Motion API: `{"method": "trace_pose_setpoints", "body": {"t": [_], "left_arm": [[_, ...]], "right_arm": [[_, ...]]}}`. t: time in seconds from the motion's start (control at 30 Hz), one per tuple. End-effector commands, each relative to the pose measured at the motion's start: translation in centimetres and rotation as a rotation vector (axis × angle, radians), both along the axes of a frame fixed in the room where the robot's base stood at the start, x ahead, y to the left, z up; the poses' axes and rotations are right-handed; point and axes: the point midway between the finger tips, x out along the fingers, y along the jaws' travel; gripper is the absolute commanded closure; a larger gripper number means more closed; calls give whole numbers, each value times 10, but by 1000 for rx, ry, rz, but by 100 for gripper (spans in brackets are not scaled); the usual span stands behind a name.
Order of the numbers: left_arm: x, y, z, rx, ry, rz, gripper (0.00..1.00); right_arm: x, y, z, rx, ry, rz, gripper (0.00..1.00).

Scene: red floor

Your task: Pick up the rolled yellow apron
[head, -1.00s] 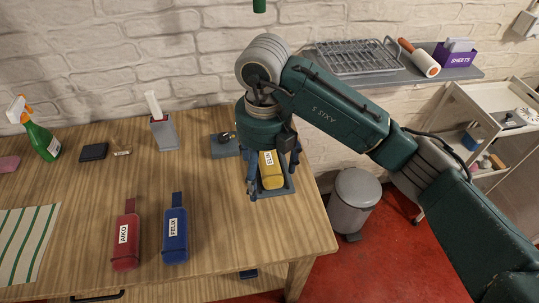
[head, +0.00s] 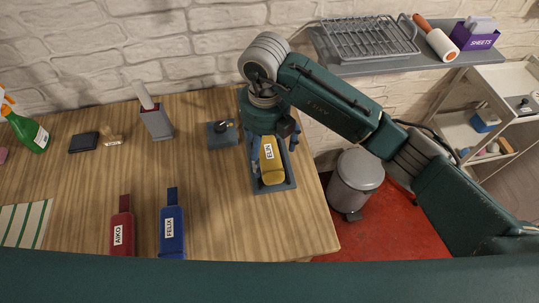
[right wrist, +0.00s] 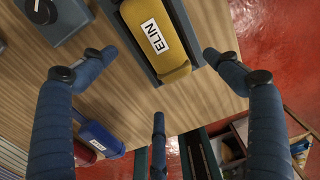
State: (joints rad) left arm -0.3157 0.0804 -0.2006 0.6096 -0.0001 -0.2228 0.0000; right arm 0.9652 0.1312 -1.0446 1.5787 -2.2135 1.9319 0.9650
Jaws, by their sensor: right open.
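The rolled yellow apron (head: 272,172), labelled ELIN, lies in a shallow dark grey tray (head: 289,184) at the right end of the wooden table. My right gripper (head: 267,142) is over its far end and hides part of it. In the right wrist view the yellow apron (right wrist: 160,62) is at the top, and my right gripper's blue fingers (right wrist: 158,78) are spread apart with nothing between them. The apron appears beyond the fingertips, not gripped. My left gripper is not in view.
A red roll (head: 122,232) labelled AIKO and a blue roll (head: 173,230) labelled FELIX lie left of the tray. A grey block with a dark knob (head: 222,133) stands close by. A bin (head: 355,184) stands beyond the table's right edge.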

Motion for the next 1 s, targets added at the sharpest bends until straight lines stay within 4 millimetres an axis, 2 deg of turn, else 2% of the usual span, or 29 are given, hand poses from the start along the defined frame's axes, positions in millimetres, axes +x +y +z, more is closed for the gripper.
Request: {"method": "trace_pose_setpoints", "body": {"t": [0.17,0.37,0.5,0.73,0.77,1.0], "left_arm": [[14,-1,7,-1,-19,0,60],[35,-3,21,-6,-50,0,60],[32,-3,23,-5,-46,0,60],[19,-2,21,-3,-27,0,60],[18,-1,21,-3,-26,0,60],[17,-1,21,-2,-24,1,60]], "right_arm": [[-1,-1,-12,-2,3,-1,11],[-1,0,-44,-2,4,-2,11],[-1,0,-58,0,1,-1,11],[0,0,-61,0,-1,0,11],[0,0,-61,0,-1,0,13],[0,0,-61,0,-1,0,61]]}}
